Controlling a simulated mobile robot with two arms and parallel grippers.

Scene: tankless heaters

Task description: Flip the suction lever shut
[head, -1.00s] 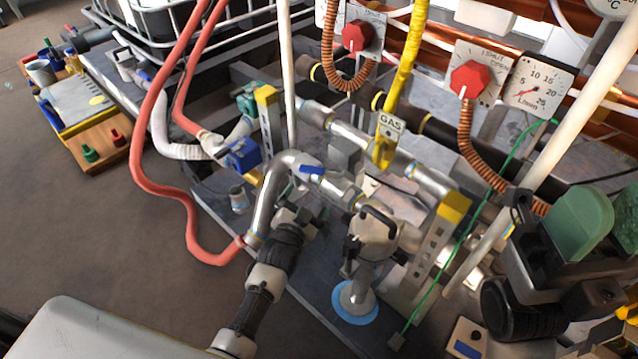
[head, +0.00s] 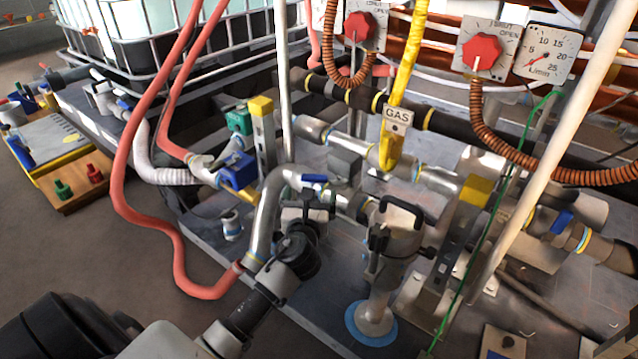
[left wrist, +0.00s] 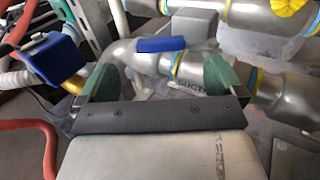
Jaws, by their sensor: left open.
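The suction lever is a small blue handle (head: 314,178) on a silver pipe in the head view. It also shows in the left wrist view (left wrist: 161,44), lying roughly along the pipe. A partly hidden label (left wrist: 192,86) below it shows letters like "SUCTI". My left gripper (head: 308,204) is just in front of the lever in the head view. In the left wrist view its green fingertips (left wrist: 163,80) are spread wide with nothing held between them. The lever appears beyond the fingertips; I cannot tell the exact gap. My right gripper is not in view.
A blue box valve (head: 238,170) and a red hose (head: 170,235) are to the left. A yellow gas pipe (head: 405,70) and a white post (head: 285,80) rise behind.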

